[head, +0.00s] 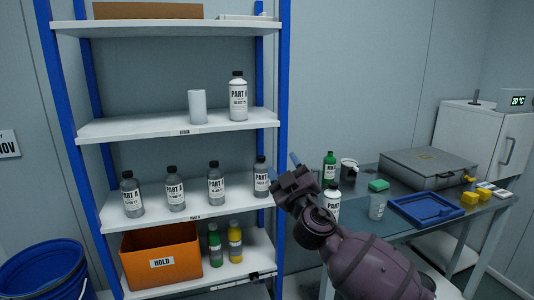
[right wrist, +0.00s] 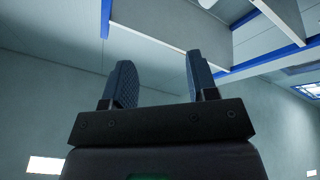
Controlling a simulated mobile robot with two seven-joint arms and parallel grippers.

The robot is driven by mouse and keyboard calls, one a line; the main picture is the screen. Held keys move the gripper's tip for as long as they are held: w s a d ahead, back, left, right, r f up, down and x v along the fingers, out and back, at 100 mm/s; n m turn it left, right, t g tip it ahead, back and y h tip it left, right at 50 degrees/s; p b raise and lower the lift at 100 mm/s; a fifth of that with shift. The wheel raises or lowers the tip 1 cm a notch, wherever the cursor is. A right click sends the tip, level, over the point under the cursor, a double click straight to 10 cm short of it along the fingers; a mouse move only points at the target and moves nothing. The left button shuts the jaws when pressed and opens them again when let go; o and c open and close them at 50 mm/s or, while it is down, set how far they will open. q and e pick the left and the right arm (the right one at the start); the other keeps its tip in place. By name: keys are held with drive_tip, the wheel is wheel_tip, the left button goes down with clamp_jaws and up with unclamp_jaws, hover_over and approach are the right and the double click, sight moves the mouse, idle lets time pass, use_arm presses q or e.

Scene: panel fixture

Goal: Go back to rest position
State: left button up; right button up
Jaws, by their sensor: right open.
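My right gripper (head: 283,168) is raised in front of the right post of the shelf rack in the head view, near the rightmost bottle on the middle shelf. In the right wrist view its two fingers (right wrist: 158,80) stand apart with nothing between them, so it is open and empty. Behind the fingers there are only grey wall and parts of the rack. My left gripper is in neither view.
A blue-post shelf rack (head: 160,132) holds several bottles, a white cup (head: 198,106) and an orange HOLD bin (head: 160,256). At right, a table (head: 400,234) bears a grey case (head: 430,166), a blue tray (head: 425,208) and bottles. A blue bucket (head: 42,272) stands lower left.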

drive_tip(key=s+d+f+m+g+h, duration=0.1)
drive_tip(key=s+d+f+g, duration=0.1)
drive_tip(key=s+d+f, duration=0.45)
drive_tip(key=s+d+f+m+g+h, duration=0.15)
drive_tip(key=s+f, duration=0.25)
drive_tip(key=f, duration=0.6)
drive_tip(key=s+d+f+m+g+h, duration=0.1)
drive_tip(key=s+d+f+m, duration=0.1)
drive_tip(key=s+d+f, duration=0.35)
drive_tip(key=s+d+f+m+g+h, duration=0.1)
drive_tip(key=s+d+f+m+g, duration=0.1)
drive_tip(key=s+f, duration=0.4)
drive_tip(key=s+d+f+m+g+h, duration=0.1)
drive_tip(key=s+d+f, duration=0.3)
drive_tip(key=s+f, duration=0.3)
drive_tip(key=s+d+f+m+g+h, duration=0.1)
drive_tip(key=s+f, duration=0.5)
drive_tip(key=s, duration=0.7)
drive_tip(key=d+m+g, duration=0.1)
drive_tip(key=d, duration=0.1)
drive_tip(key=shift+d+f+m+g+h+p, duration=0.3)
drive_tip(key=shift+d+m+g+h+p, duration=0.05)
